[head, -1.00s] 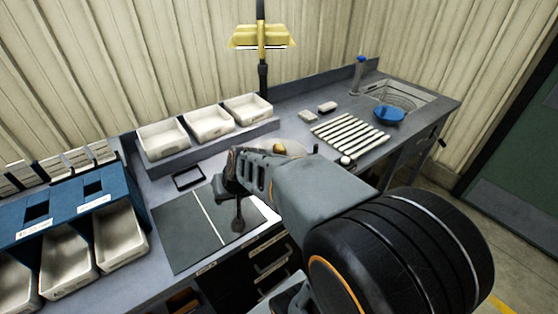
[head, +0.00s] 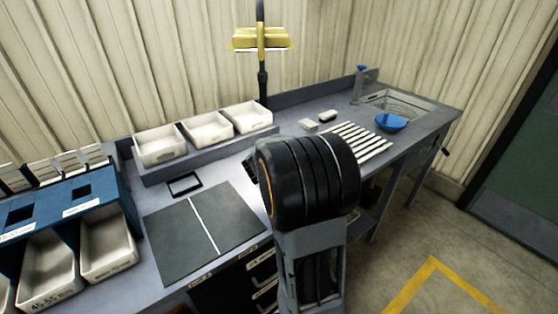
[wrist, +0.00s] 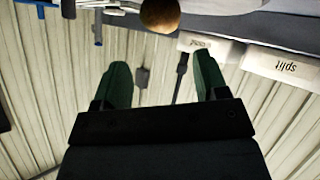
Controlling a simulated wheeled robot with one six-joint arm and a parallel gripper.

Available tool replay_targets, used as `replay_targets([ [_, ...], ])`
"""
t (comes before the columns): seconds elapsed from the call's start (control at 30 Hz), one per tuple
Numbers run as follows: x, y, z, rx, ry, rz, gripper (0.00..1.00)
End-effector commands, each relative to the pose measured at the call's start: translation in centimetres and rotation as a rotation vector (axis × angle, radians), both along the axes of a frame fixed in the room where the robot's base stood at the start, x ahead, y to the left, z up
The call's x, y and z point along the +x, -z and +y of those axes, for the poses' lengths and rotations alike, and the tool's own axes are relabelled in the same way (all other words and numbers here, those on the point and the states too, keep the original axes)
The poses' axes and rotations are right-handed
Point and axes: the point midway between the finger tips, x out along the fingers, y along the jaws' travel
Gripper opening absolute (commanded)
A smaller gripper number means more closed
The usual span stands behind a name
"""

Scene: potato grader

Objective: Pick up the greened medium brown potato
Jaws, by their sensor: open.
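A brown potato (wrist: 160,14) shows at the top edge of the wrist view, partly cut off by the frame. I cannot tell from this side whether its skin is greened. My gripper (wrist: 162,78) shows in the wrist view with its two dark green fingers wide apart. Nothing is between them, and the potato is apart from them, beyond the fingertips. In the head view my own arm hides the gripper and the potato.
White bins (head: 207,129) stand on a raised shelf at the back; one bin (wrist: 285,66) reads "split". A dark mat (head: 205,230) lies clear at the front. A yellow lamp (head: 262,39) hangs above.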

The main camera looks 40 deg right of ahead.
Motion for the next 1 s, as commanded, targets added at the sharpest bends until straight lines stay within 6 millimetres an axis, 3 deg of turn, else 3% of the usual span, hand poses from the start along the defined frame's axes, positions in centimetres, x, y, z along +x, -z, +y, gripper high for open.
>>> replay_targets([
  [0.7,4.2,3.9,-4.9,0.003,0.000,-0.001,0.67],
  [1.0,4.7,4.2,-5.6,0.002,-0.001,-0.002,0.67],
])
